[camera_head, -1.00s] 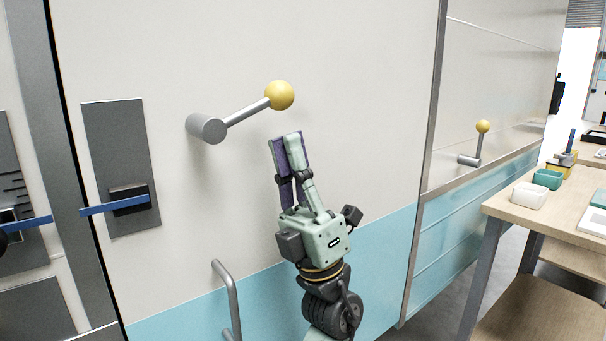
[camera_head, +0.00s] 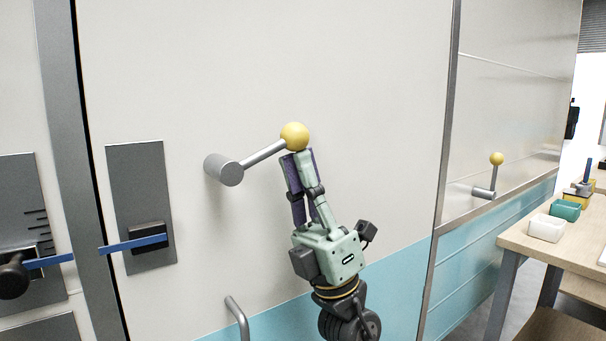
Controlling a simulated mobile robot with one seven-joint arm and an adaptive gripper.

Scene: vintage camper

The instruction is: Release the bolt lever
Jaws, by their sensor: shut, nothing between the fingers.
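The near bolt lever (camera_head: 262,153) is a grey rod on a round grey hub (camera_head: 224,170) on the white door panel. It points up and right and ends in a yellow ball knob (camera_head: 294,136). My gripper (camera_head: 297,157) is shut and empty, its fingertips directly below the ball. They look to be touching the ball or very close to it; I cannot tell which. A second lever with a yellow ball (camera_head: 496,159) stands upright on the far panel at the right.
A dark plate with a blue bar (camera_head: 133,243) lies left of the lever. A grey grab handle (camera_head: 238,317) is below it. At the right a wooden table (camera_head: 535,248) holds a white bin (camera_head: 546,228) and a teal bin (camera_head: 565,209). The panel above the lever is clear.

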